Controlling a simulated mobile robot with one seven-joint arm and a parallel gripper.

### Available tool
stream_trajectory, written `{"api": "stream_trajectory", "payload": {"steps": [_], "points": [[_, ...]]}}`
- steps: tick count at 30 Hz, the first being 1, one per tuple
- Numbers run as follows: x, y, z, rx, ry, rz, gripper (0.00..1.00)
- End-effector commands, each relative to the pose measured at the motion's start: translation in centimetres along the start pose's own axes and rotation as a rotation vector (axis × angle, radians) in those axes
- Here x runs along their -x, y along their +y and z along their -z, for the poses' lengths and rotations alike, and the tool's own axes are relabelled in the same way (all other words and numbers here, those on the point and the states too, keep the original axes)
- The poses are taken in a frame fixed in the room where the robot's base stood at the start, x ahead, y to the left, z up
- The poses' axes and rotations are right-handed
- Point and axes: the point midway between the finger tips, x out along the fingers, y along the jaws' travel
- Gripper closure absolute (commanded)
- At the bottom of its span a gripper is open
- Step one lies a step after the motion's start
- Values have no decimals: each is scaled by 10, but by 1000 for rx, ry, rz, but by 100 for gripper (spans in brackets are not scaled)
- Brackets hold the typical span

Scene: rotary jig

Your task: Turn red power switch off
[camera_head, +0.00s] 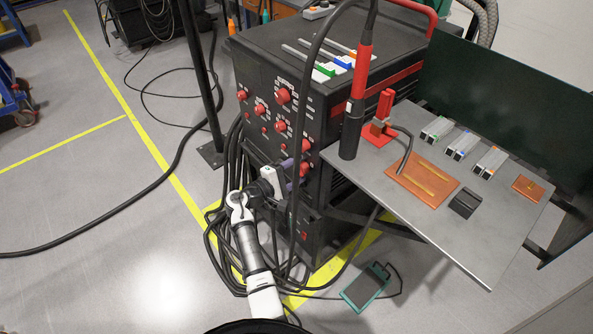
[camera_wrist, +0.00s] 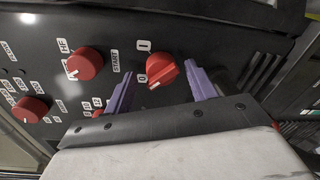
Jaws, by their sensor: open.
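The red power switch (camera_wrist: 165,73) is a round knob with a raised grip on the black machine panel, beside white "I" and "O" labels. In the wrist view its white pointer mark faces down and left, on the side of the "O" label; its exact setting is hard to tell. My gripper (camera_wrist: 159,69) is open, with one purple finger on each side of the knob. I cannot tell whether either finger touches it. In the head view my gripper (camera_head: 290,165) is at the lower right of the panel, partly covering the switch.
Other red knobs (camera_wrist: 85,63) sit on the panel (camera_head: 262,80) close by. A grey metal table (camera_head: 420,222) with a torch and copper plates stands to the right. Black cables (camera_head: 222,240) hang around my arm. A green foot pedal (camera_head: 366,288) lies on the floor.

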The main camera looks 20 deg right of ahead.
Motion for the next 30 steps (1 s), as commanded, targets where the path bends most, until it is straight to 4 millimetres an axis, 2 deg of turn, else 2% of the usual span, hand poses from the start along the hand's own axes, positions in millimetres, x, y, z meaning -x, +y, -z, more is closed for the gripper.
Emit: {"api": "stream_trajectory", "payload": {"steps": [5,12,18,24,30], "points": [[31,-3,2,-1,6,-2,44],[87,-3,2,-1,6,-2,44],[120,0,2,-1,4,-4,44],[132,1,0,-1,2,-2,44],[133,1,0,-1,1,-2,44]]}}
